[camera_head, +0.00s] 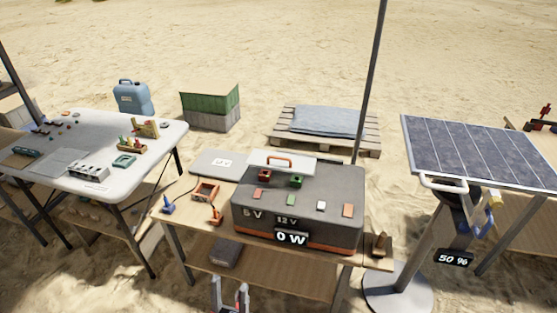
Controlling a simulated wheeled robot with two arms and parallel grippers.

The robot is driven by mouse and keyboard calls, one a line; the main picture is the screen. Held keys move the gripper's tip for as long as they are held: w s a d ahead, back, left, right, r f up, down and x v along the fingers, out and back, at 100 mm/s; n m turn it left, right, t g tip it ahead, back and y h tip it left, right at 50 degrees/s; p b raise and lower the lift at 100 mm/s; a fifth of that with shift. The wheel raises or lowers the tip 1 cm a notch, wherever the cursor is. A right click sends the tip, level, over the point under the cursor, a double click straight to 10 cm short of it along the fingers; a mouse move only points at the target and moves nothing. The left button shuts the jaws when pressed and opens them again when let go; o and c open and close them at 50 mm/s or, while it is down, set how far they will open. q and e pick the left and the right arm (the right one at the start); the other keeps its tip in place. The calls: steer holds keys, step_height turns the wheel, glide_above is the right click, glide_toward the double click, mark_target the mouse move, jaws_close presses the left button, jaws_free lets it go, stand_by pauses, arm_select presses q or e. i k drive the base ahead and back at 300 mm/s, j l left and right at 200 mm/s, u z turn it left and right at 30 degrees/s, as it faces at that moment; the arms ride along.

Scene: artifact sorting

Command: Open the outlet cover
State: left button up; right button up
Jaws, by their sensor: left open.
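The outlet cover (300,163) is a pale flat panel with an orange handle (272,157), at the back of the top of a dark grey power box (335,188). I cannot tell from this view how far it is tilted. A red socket block (264,176) and a green one (296,181) show just in front of it. My left gripper (229,293) is at the bottom edge, open and empty, well below and in front of the box. Its lower part is cut off by the frame. My right gripper is not in view.
The box stands on a wooden table (190,243) with a blue plug (168,205), an orange plug (216,215) and an orange open frame (206,191). A dark pole (371,80) rises behind it. A solar panel (485,153) stands right, a white table (75,141) left.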

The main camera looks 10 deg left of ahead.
mark_target(302, 165)
steer(key=i+u, duration=0.1)
steer(key=u, duration=0.3)
steer(key=l+u, duration=0.15)
steer(key=u, duration=0.25)
steer(key=i+l+u, duration=0.1)
steer(key=u, duration=0.3)
steer(key=l+u, duration=0.15)
steer(key=u, duration=0.25)
steer(key=i, duration=0.05)
